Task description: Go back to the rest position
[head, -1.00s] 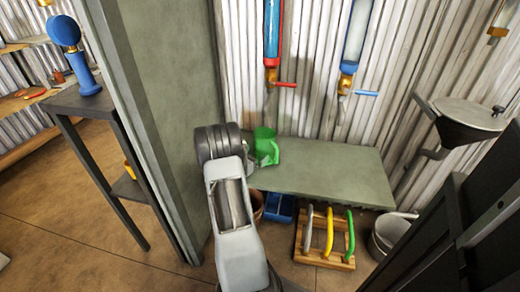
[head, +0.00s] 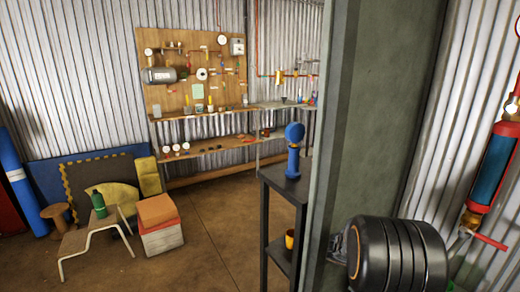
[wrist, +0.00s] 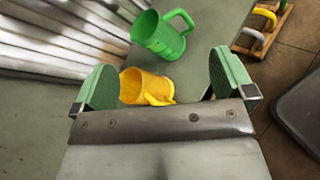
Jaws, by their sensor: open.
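My gripper (wrist: 163,82) shows in the wrist view with its two green-padded fingers wide apart and nothing pinched between them. A yellow mug (wrist: 143,85) stands beyond the fingers, framed between them, apart from the pads as far as I can tell. A green mug (wrist: 158,37) is farther off, just above the yellow one in the picture. Both mugs are on a grey-green surface (wrist: 207,22).
In the head view a grey-green partition (head: 370,150) stands close by, beside my arm. Left of it is a dark stand (head: 283,180) with a blue object (head: 293,160). A red-and-blue cylinder (head: 490,170) hangs at right. A step stool (head: 90,230) stands far left. Open floor (head: 205,240) lies between.

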